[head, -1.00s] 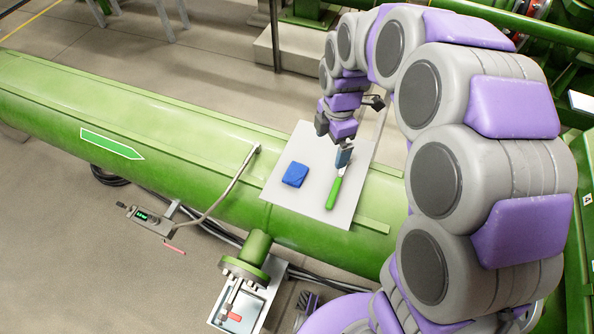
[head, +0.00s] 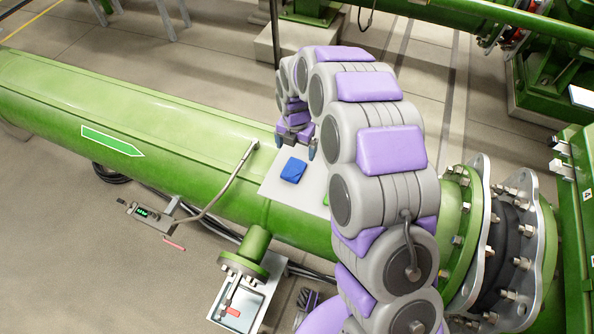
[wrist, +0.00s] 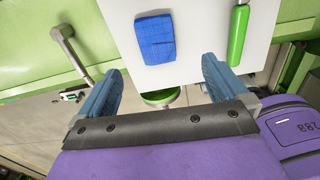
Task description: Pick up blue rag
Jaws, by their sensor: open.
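The blue rag (head: 293,170) lies folded flat on a white plate (head: 268,188) on top of the green pipe. It also shows in the wrist view (wrist: 155,39), beyond my fingertips and between their lines. My gripper (head: 296,146) is just behind the rag in the head view, apart from it. In the wrist view my gripper (wrist: 162,80) has its two blue-grey fingers spread wide with nothing between them. A green-handled tool (wrist: 238,35) lies to the right of the rag; in the head view my arm hides most of it.
A gauge with a green display (head: 145,212) sits lower left.

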